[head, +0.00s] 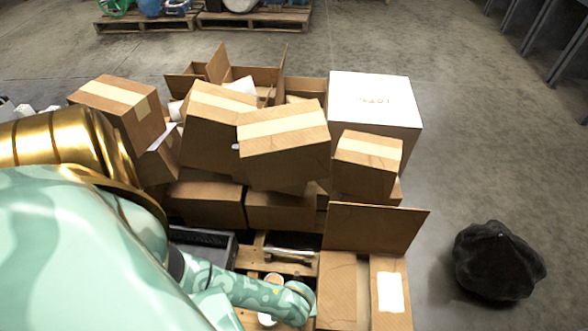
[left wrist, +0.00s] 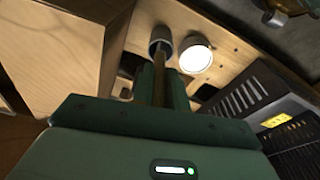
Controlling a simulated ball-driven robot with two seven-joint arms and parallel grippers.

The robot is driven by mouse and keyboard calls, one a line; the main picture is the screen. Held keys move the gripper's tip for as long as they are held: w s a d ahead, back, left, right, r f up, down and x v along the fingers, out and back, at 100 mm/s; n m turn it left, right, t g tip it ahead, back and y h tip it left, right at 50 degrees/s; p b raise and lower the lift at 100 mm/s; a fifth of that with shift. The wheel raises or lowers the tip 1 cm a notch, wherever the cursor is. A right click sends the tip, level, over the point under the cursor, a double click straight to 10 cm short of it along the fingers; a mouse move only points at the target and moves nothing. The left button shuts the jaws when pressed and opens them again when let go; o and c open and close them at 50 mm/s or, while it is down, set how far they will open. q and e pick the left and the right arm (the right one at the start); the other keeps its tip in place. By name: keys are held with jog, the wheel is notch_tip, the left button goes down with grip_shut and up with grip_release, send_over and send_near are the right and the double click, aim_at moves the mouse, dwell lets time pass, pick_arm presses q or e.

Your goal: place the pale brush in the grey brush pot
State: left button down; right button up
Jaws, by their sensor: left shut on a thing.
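In the left wrist view a grey round pot (left wrist: 161,36) stands on the wooden pallet, its mouth partly hidden. My left gripper (left wrist: 158,82) is shut on a thin brownish stick, seemingly the brush (left wrist: 159,64), held between its green fingers. The far end of the brush overlaps the pot's mouth; I cannot tell whether it is inside or just above. In the head view my left gripper (head: 296,303) is low over the pallet, and my own arm hides the brush and the grey pot there. My right gripper is not in view.
A round pale-topped container (left wrist: 196,56) stands right beside the pot. A black crate (left wrist: 262,98) is to the right. Stacked cartons (head: 283,140) rise behind my arm, and an open carton (head: 345,290) is close to the right. A black sack (head: 497,262) lies on open floor.

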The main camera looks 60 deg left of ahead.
pick_arm(q)
jog(key=c, duration=1.3)
grip_release()
jog(key=shift+d, duration=0.1)
jog(key=shift+s+d+r+p, duration=0.1)
jog(key=shift+s+d+p, duration=0.15)
jog(key=shift+d+p, duration=0.25)
